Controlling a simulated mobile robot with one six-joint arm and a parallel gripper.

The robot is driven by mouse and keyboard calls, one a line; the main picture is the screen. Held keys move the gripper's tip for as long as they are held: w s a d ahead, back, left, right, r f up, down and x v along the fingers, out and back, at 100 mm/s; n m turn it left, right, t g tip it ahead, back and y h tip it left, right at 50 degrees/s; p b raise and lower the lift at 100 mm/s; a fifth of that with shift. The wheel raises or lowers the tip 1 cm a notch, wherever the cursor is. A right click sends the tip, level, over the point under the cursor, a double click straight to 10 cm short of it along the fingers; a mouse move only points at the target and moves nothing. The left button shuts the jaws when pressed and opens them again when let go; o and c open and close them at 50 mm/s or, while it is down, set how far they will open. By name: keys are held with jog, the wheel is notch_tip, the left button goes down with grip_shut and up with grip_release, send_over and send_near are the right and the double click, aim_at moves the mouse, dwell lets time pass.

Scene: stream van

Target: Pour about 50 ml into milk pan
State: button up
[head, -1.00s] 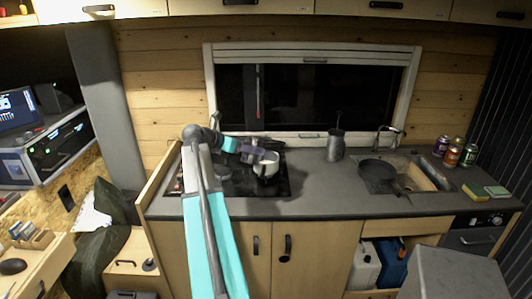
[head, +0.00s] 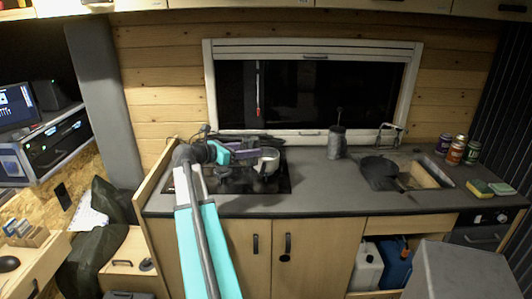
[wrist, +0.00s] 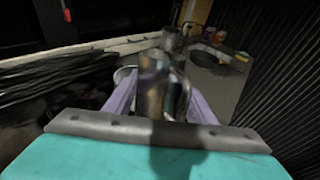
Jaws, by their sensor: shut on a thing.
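My gripper (head: 244,154) reaches from the left over the hob. Its purple fingers are shut on a grey metallic vessel (wrist: 154,92) with a curved handle, seen between them in the wrist view. How far the vessel tilts, and whether liquid leaves it, I cannot tell. The milk pan (head: 268,158), a small pale pan, is on the hob right at the fingertips in the head view. The held vessel and pan overlap there, so their gap cannot be judged. A pale rim (wrist: 124,74), probably the pan's, shows left of the vessel in the wrist view. The pan's inside is hidden.
A grey canister (head: 336,142) stands on the counter right of the dark hob (head: 283,184). Farther right are a dark frying pan (head: 378,170) at the sink, several cans (head: 455,151) and sponges (head: 478,187). The window wall is behind. Counter between hob and sink is mostly clear.

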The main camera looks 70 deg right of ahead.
jog(key=shift+a+f+h+b, duration=0.3)
jog(key=shift+f+h+b, duration=0.1)
jog(key=shift+b, duration=0.35)
jog(key=shift+w+a+r+m+g+h+b, duration=0.1)
jog(key=shift+a+r+m+g+h+b, duration=0.5)
jog(key=shift+b, duration=0.5)
jog(key=shift+d, duration=0.1)
